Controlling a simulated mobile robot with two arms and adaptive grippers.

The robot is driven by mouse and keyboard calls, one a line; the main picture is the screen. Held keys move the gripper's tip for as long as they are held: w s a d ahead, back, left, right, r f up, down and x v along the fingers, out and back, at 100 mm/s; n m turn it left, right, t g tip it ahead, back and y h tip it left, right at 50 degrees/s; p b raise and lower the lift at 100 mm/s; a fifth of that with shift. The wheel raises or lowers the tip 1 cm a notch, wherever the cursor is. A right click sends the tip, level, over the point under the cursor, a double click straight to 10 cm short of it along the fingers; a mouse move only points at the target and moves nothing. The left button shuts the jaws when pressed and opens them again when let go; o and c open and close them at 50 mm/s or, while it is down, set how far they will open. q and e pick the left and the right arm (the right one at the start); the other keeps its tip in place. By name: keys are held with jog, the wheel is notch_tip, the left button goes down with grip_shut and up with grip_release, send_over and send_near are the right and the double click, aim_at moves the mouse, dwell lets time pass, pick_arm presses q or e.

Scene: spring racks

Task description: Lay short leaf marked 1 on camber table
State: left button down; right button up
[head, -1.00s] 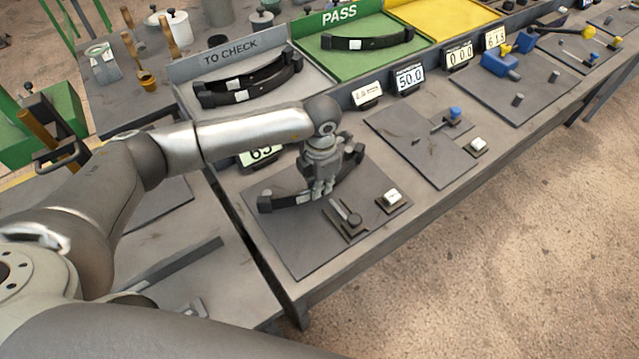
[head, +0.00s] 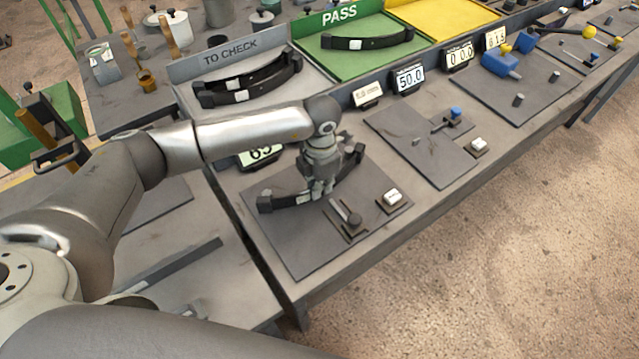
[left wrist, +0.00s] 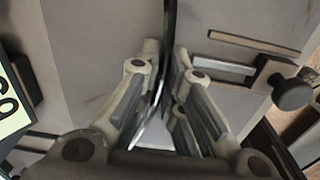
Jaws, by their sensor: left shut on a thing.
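A dark curved leaf (head: 278,202) with a pale label spans the grey plate (head: 290,245) that has the "65" display behind it. Its far end shows right of my gripper. A mark 1 cannot be read. My left gripper (head: 317,192) is shut on the leaf near its middle and hides part of it. In the left wrist view the leaf (left wrist: 169,22) is a thin dark strip, edge-on between the fingers (left wrist: 160,95). It is at or just above the plate; I cannot tell if it touches. My right gripper is not in view.
A dark clamp with a knob (head: 347,214) and a small block with a white top (head: 393,197) sit on the plate's near right. A TO CHECK tray (head: 190,112) holds other leaves; the green PASS tray (head: 345,67) holds one. Another fixture plate (head: 405,150) lies right.

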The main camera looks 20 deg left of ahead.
pick_arm(q)
jog(key=shift+w+a+r, duration=0.15)
jog(key=shift+w+a, duration=0.3)
dwell(0.8)
jog(key=shift+f+b, duration=0.2)
jog(key=shift+b, duration=0.25)
jog(key=c, duration=1.5)
grip_release()
jog(key=shift+s, duration=0.1)
jog(key=o, duration=0.5)
jog(key=shift+f, duration=0.1)
notch_tip(320, 180, up, 8)
jog(key=p, duration=0.4)
